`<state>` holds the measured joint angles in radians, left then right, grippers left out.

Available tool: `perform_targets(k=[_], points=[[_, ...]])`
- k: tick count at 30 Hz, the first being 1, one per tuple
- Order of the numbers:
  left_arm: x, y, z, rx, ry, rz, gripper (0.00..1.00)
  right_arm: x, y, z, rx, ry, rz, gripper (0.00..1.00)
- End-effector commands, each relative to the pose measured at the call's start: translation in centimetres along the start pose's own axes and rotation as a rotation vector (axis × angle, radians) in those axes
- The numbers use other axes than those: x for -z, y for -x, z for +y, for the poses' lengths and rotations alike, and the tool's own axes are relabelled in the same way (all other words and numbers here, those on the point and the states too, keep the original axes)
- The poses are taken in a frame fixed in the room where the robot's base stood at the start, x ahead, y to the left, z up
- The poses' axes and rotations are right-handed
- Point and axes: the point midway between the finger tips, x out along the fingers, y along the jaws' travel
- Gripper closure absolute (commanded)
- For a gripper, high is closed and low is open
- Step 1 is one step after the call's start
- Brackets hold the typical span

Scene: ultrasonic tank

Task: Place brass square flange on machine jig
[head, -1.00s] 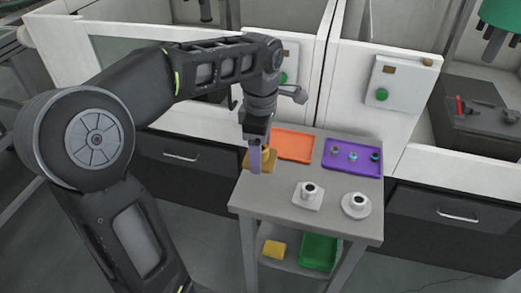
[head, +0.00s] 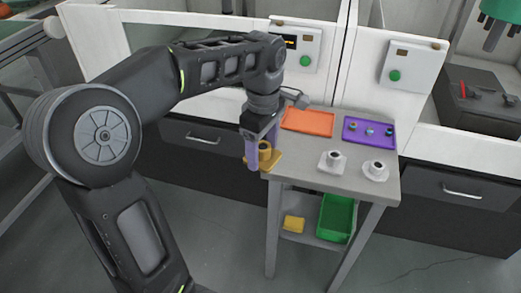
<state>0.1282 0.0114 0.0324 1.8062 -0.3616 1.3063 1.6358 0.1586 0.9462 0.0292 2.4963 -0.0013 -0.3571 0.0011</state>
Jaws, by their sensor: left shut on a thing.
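My left gripper (head: 263,150) has purple fingers and is shut on the brass square flange (head: 265,160), a golden square plate with a raised round hub. It holds the flange about level, at the left edge of the small grey table (head: 302,164). I cannot tell the height of the flange from this view. I cannot clearly make out the machine jig. My right gripper is not in view.
The table bears an orange tray (head: 308,121), a purple tray (head: 369,133) with small parts, and two pale flanges (head: 332,162) (head: 375,171). A green bin (head: 337,218) and a yellow block (head: 293,224) sit on its lower shelf. White machine enclosures with green buttons (head: 305,61) stand behind.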

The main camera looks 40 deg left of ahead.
Motion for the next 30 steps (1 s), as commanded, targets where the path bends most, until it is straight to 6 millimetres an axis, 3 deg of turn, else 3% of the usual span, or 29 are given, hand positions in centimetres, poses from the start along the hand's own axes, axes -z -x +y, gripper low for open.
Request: perform_targets(k=[8, 14, 20, 24, 30], points=[[-0.6, -0.1, 1.6, -0.003, -0.326, 0.0, 1.0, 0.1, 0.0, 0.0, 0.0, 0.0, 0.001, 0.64], [-1.9, -0.7, 3.3, -0.002, -0.664, -0.001, 1.0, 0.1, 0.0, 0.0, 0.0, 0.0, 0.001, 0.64], [-5.3, -2.4, 6.3, -0.001, -1.16, -0.002, 1.0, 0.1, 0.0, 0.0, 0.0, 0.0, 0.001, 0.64], [-8.8, -4.1, 8.0, -0.001, -1.454, -0.001, 1.0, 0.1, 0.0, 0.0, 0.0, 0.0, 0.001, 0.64], [-12.2, -5.7, 8.7, -0.001, -1.616, 0.001, 1.0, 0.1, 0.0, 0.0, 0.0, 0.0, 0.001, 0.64]])
